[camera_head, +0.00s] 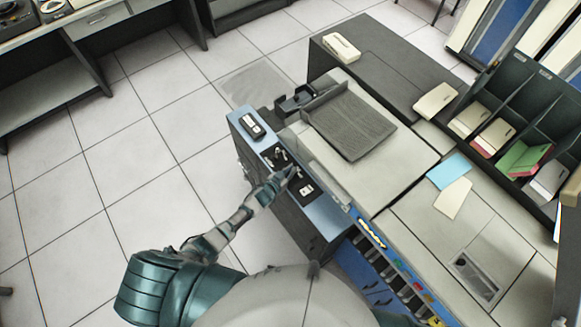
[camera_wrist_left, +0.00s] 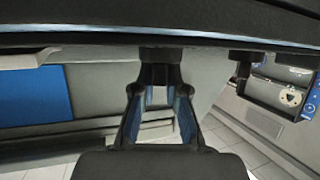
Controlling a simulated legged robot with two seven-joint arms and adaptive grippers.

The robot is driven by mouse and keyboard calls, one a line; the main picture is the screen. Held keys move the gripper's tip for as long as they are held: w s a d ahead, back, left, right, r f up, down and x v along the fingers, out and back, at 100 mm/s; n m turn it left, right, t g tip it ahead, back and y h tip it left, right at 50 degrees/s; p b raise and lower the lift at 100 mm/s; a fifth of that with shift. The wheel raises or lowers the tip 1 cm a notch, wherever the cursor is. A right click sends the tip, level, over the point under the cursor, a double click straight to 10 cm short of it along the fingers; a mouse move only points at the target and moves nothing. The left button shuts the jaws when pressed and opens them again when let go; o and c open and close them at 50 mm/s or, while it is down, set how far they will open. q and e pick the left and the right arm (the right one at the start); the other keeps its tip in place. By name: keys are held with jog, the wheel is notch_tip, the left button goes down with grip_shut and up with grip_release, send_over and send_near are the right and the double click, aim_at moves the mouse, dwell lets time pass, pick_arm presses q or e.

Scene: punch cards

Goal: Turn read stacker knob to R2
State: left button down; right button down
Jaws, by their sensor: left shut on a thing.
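The blue control panel (camera_head: 262,150) runs along the left end of the grey machine and carries dark plates with small light knobs. My left gripper (camera_head: 290,172) reaches in from the lower left and has its fingertips on this panel. In the left wrist view its two fingers (camera_wrist_left: 160,72) close on a dark knob (camera_wrist_left: 161,54) under the panel-like edge across the top. The gripper hides most of this knob in the head view, and neither its pointing direction nor any R2 label can be read. My right gripper is not in view.
A dark ridged card tray (camera_head: 350,122) lies on the machine top beside the panel. A black rack (camera_head: 530,110) with card stacks stands at the right. Loose blue and cream cards lie near it. Open tiled floor (camera_head: 130,150) spreads to the left.

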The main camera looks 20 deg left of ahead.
pick_arm(q)
jog(key=shift+a+f+m+g+h, duration=0.15)
jog(key=shift+m+g+h, duration=0.35)
jog(key=shift+m+h, duration=0.5)
jog(key=shift+m+g+h+b, duration=0.4)
jog(key=shift+m+h, duration=0.2)
jog(key=c, duration=1.2)
grip_release()
jog(key=v, duration=1.1)
jog(key=shift+s+a, duration=0.2)
jog(key=shift+a, duration=0.2)
